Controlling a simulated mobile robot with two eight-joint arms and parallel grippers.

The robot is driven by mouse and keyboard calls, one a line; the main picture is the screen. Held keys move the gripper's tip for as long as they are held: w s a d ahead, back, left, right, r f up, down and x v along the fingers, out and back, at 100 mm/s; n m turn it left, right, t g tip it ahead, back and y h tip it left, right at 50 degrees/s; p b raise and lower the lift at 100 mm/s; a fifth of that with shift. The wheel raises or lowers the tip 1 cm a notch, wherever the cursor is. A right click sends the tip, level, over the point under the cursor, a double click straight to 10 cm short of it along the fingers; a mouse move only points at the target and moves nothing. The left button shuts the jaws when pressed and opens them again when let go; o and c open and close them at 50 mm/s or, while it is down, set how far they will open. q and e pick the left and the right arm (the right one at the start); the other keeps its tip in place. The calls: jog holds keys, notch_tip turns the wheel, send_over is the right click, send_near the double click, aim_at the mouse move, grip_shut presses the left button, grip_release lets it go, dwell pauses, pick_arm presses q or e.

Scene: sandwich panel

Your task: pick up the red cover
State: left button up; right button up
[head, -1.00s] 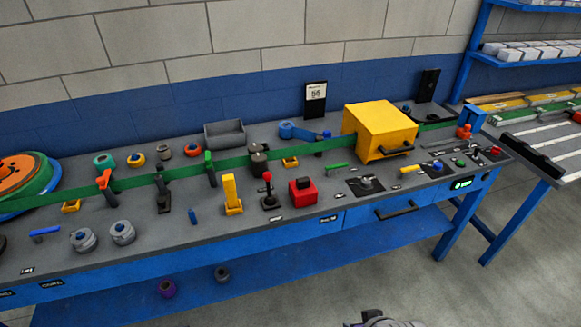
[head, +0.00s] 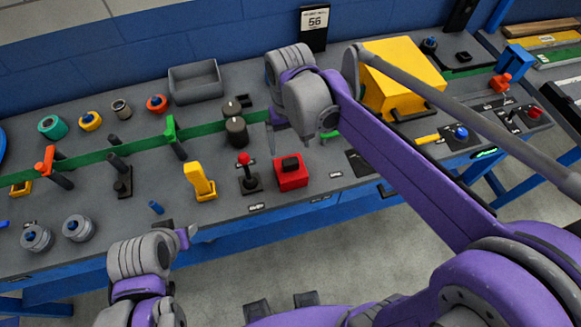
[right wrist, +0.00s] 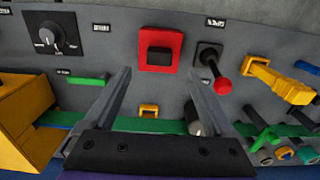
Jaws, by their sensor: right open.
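The red cover (head: 291,174) is a squarish red block with a black piece on its top, at the front of the bench in the head view. In the right wrist view the red cover (right wrist: 160,67) lies flat on the panel, just beyond the fingertips. My right gripper (head: 290,138) is above and behind it, apart from it. In the right wrist view my right gripper (right wrist: 158,76) is open, with nothing between its fingers. My left gripper (head: 188,236) is at the bench's front edge, left of the cover; its jaws are too unclear to read.
A red-knobbed joystick (head: 245,161) and a yellow lever (head: 199,181) stand left of the cover. A yellow box (head: 399,72) is behind to the right. A green strip (head: 83,153) runs along the bench. A dark dial (right wrist: 45,38) lies beside the cover.

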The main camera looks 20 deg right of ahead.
aim_at(290, 161)
jog(key=f, duration=0.3)
jog(key=shift+s+f, duration=0.3)
jog(key=shift+f, duration=0.1)
jog(key=f, duration=0.5)
jog(key=shift+w, duration=0.25)
jog(key=shift+r, duration=0.1)
grip_shut()
